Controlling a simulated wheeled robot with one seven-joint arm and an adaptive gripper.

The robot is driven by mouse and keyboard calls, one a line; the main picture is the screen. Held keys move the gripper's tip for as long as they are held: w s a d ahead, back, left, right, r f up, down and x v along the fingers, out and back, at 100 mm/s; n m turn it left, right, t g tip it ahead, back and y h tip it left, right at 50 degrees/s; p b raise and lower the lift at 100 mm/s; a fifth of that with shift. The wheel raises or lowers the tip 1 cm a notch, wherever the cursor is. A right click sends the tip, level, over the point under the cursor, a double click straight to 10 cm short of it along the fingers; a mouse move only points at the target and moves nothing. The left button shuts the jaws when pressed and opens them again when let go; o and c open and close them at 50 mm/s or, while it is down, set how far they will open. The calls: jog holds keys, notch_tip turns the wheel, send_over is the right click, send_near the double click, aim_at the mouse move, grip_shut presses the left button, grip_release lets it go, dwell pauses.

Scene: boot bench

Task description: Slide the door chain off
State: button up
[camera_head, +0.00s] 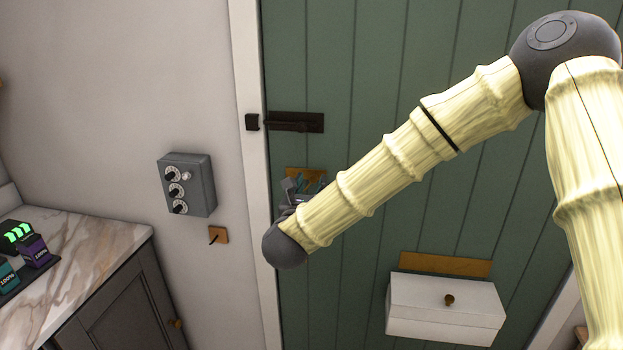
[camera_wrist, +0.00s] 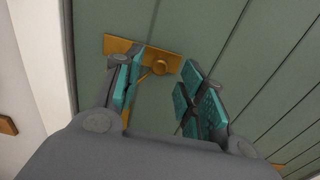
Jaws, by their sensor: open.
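The brass chain plate (camera_wrist: 118,46) is fixed to the green planked door (camera_wrist: 200,20), with a round brass knob (camera_wrist: 160,66) near its right end. A thin brass strand, possibly the chain, runs down-left from the knob and is partly hidden by the left finger. My gripper (camera_wrist: 164,82) is open, its teal-padded fingers on either side of the knob and apart from it. In the head view my gripper (camera_head: 302,190) is over the plate, largely behind my arm. A small brass wall plate (camera_head: 222,235) with a dark hook is left of the door frame.
A black bolt (camera_head: 298,122) is above the chain plate. A grey box with dials (camera_head: 187,185) is on the wall. A white box (camera_head: 445,310) sits below a brass slot plate (camera_head: 445,264). A marble counter (camera_head: 90,240) is at lower left.

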aim_at(314, 178)
jog(key=shift+w+d, duration=0.2)
jog(key=shift+w, duration=0.9)
jog(key=shift+c, duration=0.2)
grip_shut()
